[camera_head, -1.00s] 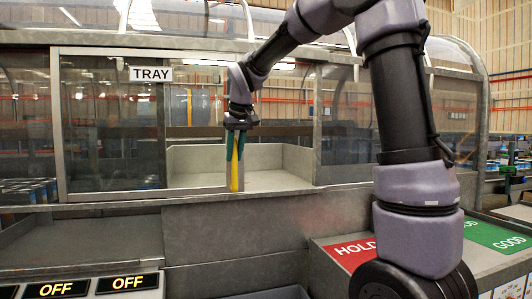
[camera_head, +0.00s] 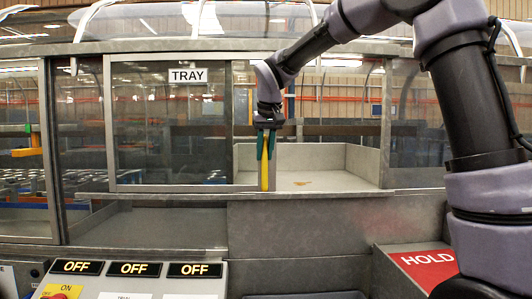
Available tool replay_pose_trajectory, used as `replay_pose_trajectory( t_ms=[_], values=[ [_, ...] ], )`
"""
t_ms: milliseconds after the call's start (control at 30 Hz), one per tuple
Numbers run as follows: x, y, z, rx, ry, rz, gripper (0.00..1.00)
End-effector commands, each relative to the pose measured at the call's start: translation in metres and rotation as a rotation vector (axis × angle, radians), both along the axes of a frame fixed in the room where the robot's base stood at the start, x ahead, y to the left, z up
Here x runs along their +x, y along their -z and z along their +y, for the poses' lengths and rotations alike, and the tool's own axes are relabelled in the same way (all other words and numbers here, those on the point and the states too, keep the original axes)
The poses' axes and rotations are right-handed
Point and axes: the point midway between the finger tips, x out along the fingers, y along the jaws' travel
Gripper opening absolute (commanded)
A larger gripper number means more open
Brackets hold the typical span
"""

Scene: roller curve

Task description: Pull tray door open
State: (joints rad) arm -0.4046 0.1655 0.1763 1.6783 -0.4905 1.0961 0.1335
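The tray door (camera_head: 150,135) is a clear, metal-framed sliding panel with a white TRAY label (camera_head: 188,76), left of centre in the head view. A yellow upright handle (camera_head: 265,172) stands at its right edge. My gripper (camera_head: 266,152) points down with its dark green fingers on both sides of the handle, appearing shut on it. The contact surfaces are hidden. Right of the handle, the opening shows a grey tray compartment (camera_head: 345,165) with a small brownish mark on its floor.
A ledge (camera_head: 310,213) runs below the door. A control panel with several OFF displays (camera_head: 133,269) is at the lower left. A red HOLD surface (camera_head: 425,259) is at the lower right, partly behind my arm. A metal post (camera_head: 385,125) bounds the opening's right side.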

Motion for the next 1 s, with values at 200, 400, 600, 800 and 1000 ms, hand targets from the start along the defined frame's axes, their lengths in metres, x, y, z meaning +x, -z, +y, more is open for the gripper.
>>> replay_pose_trajectory(
  t_ms=[200,400,600,800,1000],
  values=[
    [0.0,0.0,0.0,0.0,0.0,-0.001,0.55],
    [0.0,-0.002,0.0,0.0,0.0,-0.001,0.55],
    [-0.009,-0.025,-0.003,0.001,0.0,-0.005,0.55],
    [-0.024,-0.063,-0.006,0.002,0.0,-0.005,0.55],
    [-0.036,-0.091,-0.009,0.0,-0.001,-0.003,0.55]
  ],
)
